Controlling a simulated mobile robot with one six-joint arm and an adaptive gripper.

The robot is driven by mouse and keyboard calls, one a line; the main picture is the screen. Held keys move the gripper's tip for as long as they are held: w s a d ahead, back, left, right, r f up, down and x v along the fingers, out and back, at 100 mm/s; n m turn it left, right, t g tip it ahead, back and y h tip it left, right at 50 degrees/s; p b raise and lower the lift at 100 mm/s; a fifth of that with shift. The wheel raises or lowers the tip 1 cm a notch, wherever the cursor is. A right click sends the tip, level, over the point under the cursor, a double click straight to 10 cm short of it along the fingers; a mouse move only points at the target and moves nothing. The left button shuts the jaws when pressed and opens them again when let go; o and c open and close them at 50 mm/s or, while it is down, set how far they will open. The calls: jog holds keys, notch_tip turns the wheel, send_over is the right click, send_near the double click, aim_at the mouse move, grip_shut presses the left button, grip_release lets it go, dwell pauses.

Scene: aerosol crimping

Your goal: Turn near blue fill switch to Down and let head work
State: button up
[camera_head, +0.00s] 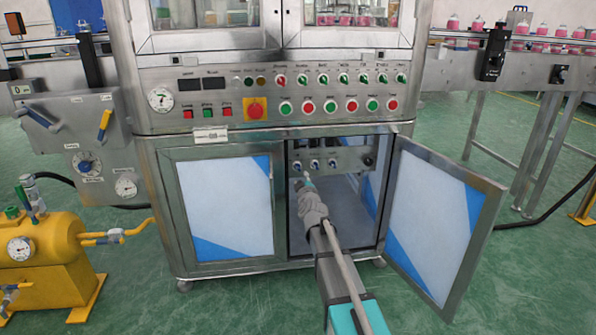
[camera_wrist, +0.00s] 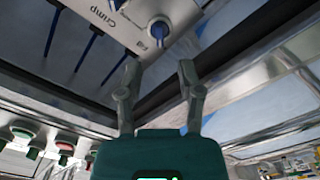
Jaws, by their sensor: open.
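Inside the open lower cabinet, a grey switch panel (camera_head: 345,157) carries a row of small blue switches (camera_head: 315,164). In the wrist view a blue switch knob (camera_wrist: 159,29) with a white pointer mark sits on the panel, beside a label that seems to read Fill. A Crimp label is to its left. My gripper (camera_head: 306,182) reaches into the cabinet just below the left switches. In the wrist view its two fingers (camera_wrist: 160,72) are apart and empty, with the knob beyond the gap between their tips, not touched. The switch's exact setting is hard to tell.
The open cabinet door (camera_head: 440,215) stands out to the right of my arm; the closed door (camera_head: 218,208) is to the left. Above are a red emergency button (camera_head: 255,108) and several push buttons. A yellow tank (camera_head: 45,255) stands at lower left.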

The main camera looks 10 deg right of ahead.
aim_at(298, 168)
jog(key=w, duration=0.8)
grip_shut()
jog(key=shift+a, duration=0.1)
